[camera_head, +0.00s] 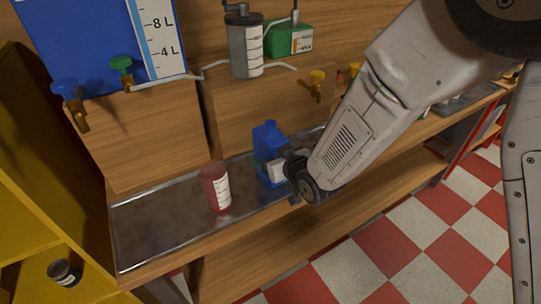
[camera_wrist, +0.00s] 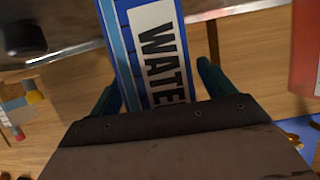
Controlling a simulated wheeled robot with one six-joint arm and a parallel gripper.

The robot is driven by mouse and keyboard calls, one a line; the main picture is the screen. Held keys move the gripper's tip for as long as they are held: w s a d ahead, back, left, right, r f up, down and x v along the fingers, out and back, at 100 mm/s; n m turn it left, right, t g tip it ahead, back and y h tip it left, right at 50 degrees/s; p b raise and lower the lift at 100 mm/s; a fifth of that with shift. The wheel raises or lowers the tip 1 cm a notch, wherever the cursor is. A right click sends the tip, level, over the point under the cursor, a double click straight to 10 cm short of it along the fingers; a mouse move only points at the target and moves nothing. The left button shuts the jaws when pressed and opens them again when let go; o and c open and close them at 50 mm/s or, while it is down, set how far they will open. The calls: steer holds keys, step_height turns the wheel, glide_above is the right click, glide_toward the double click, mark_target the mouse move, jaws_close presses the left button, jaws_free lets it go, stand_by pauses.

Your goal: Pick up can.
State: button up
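A blue can (camera_head: 266,146) with a white label stands on the metal tray (camera_head: 150,232), its right side partly hidden by my arm. In the wrist view the blue can (camera_wrist: 126,62) shows a white label reading "WATE", the rest cut off. My gripper (camera_wrist: 158,80) is open, with one dark green finger on each side of the can. The right finger stands clear of it; the left finger is close to its edge, and I cannot tell whether it touches. In the head view the fingers are mostly hidden by my wrist.
A red bottle (camera_head: 215,187) stands left of the can on the tray; a red surface (camera_wrist: 306,48) shows at the wrist view's right. Behind are wooden blocks (camera_head: 145,140) with taps, a grey canister (camera_head: 245,48) and a green container (camera_head: 290,40). The tray's left end is bare.

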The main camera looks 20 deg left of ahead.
steer(key=c, duration=1.5)
steer(key=shift+r, duration=0.1)
steer(key=shift+c, duration=0.4)
steer(key=shift+r, duration=0.1)
